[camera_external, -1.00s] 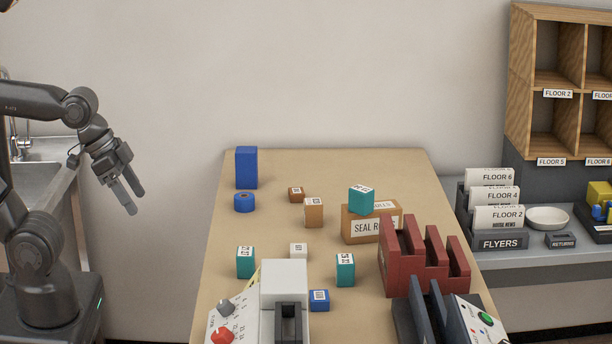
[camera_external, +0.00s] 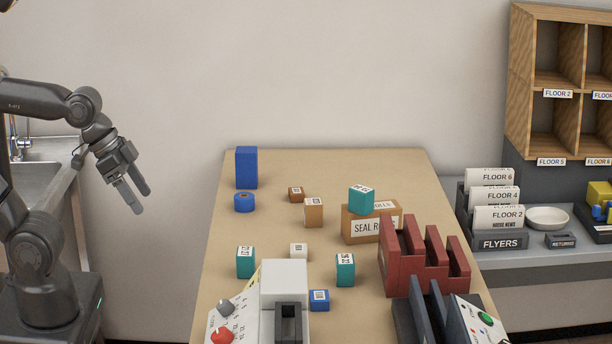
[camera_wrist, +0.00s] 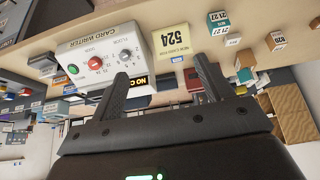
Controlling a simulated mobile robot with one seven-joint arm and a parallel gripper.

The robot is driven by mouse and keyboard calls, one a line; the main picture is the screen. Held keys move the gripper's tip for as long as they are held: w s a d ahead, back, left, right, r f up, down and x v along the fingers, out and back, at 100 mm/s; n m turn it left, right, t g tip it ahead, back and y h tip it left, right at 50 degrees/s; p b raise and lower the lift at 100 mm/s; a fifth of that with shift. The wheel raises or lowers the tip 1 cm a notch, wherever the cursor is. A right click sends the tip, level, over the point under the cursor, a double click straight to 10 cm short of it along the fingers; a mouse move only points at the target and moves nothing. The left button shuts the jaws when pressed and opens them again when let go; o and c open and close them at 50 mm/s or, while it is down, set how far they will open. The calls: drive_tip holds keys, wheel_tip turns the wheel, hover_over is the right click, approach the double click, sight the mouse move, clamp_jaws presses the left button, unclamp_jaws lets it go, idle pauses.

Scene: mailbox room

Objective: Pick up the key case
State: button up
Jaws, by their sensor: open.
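No thing on the table is plainly marked as the key case, and I cannot tell which it is. Small labelled boxes stand on the table (camera_external: 225,220): a small blue one (camera_external: 319,300), a small white one (camera_external: 298,250), a small brown one (camera_external: 296,194), an orange-brown one (camera_external: 313,212) and several teal ones (camera_external: 245,263). One teal box (camera_external: 361,199) rests on the seal rolls carton (camera_external: 360,229). My gripper (camera_external: 140,200) is open and empty, off the table's left side, pointing down. Its two fingers also show in the wrist view (camera_wrist: 165,75).
The card writer (camera_wrist: 99,67) stands at the table's near edge, with a yellow card (camera_wrist: 173,45) beside it. A red rack (camera_external: 395,270) and a dark rack stand at the near right. A blue upright box (camera_external: 246,168) and blue roll (camera_external: 244,203) stand far left. The far right tabletop is clear.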

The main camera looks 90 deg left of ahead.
sight(356, 194)
drive_tip(key=w+a+f+n+t+y, duration=0.1)
drive_tip(key=w+a+n+t, duration=0.15)
drive_tip(key=w, duration=1.15)
drive_tip(key=w+a+n+t+y, duration=0.1)
drive_tip(key=w+a+n+t, duration=0.2)
drive_tip(key=w, duration=1.1)
drive_tip(key=w+a+f+n+y, duration=0.1)
drive_tip(key=w+a+f+y, duration=0.2)
drive_tip(key=w+a, duration=0.3)
drive_tip(key=w+a+f+n+t+y, duration=0.1)
drive_tip(key=w+a+f+y, duration=0.3)
drive_tip(key=w+a, duration=0.3)
drive_tip(key=w+a+f+n+y, duration=0.1)
drive_tip(key=w+a+f+y, duration=0.3)
drive_tip(key=a, duration=0.8)
drive_tip(key=shift+w+a+f+n+t, duration=0.2)
drive_tip(key=shift+w+f, duration=0.25)
drive_tip(key=shift+w, duration=0.15)
drive_tip(key=shift+w+a+f+n+t, duration=0.1)
drive_tip(key=shift+w+a+f, duration=0.05)
drive_tip(key=shift+w+f, duration=0.35)
drive_tip(key=shift+r, duration=0.1)
drive_tip(key=shift+c, duration=0.5)
drive_tip(key=c, duration=1.1)
